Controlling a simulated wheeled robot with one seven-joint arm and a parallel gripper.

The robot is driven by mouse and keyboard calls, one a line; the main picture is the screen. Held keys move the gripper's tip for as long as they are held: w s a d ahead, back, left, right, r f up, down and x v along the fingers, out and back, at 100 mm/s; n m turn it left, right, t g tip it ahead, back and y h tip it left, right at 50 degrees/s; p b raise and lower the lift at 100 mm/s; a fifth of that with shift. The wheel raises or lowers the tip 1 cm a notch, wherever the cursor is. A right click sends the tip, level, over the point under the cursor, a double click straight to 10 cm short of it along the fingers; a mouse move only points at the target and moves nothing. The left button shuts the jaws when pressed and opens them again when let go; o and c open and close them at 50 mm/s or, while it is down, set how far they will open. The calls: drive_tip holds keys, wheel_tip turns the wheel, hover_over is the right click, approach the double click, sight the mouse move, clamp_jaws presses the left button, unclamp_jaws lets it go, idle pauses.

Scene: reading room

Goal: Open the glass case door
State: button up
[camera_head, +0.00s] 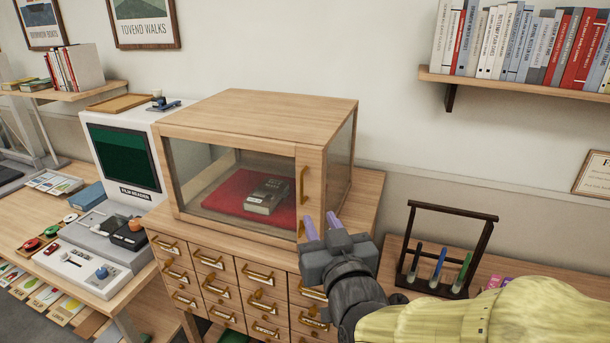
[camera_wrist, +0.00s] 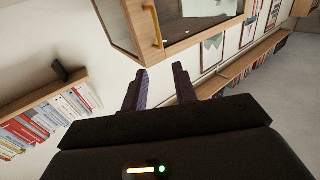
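The wooden glass case (camera_head: 262,112) sits on a cabinet of small drawers. Its front glass door (camera_head: 310,172) looks closed, flush with the case. A vertical brass handle (camera_head: 302,187) is on the door's right stile; it also shows in the wrist view (camera_wrist: 154,26), beyond the fingertips.
A film reader (camera_head: 125,155) stands left of the case. A bookshelf (camera_head: 530,85) is on the wall at upper right. The drawer cabinet (camera_head: 235,262) has several protruding brass pulls.

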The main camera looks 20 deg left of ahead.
sight(302, 181)
drive_tip(key=p+x, duration=1.1)
drive_tip(key=x, duration=0.2)
drive_tip(key=shift+w+a, duration=0.1)
drive_tip(key=shift+w, duration=0.05)
drive_tip(key=shift+w+a+p, duration=0.2)
drive_tip(key=shift+w+p, duration=0.1)
drive_tip(key=shift+w, duration=0.1)
drive_tip(key=shift+c, duration=0.3)
clamp_jaws()
